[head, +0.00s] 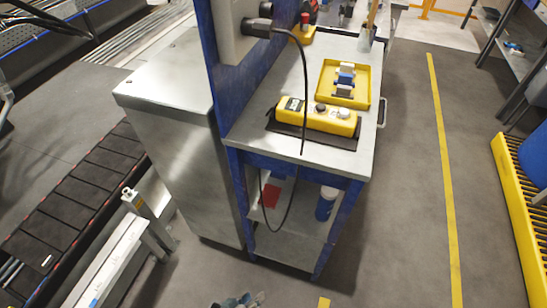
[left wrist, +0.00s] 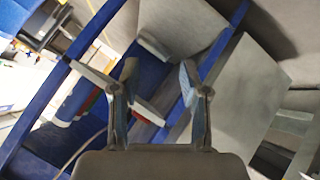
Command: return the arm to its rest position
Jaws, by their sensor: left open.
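My left gripper (head: 240,301) shows only at the bottom edge of the head view, low in front of the workbench and above the floor. In the left wrist view its two fingers (left wrist: 159,78) stand apart with nothing between them. The blue frame and grey panels of the bench lie beyond the fingers there. Most of the left arm is outside the head view. My right gripper is in neither view.
A workbench (head: 254,138) holds a yellow control box (head: 318,117) and a yellow tray (head: 361,85). A black cable (head: 304,88) hangs down its front. A blue canister (head: 326,203) stands on its lower shelf. A conveyor (head: 75,190) is left; open floor (head: 400,200) is right.

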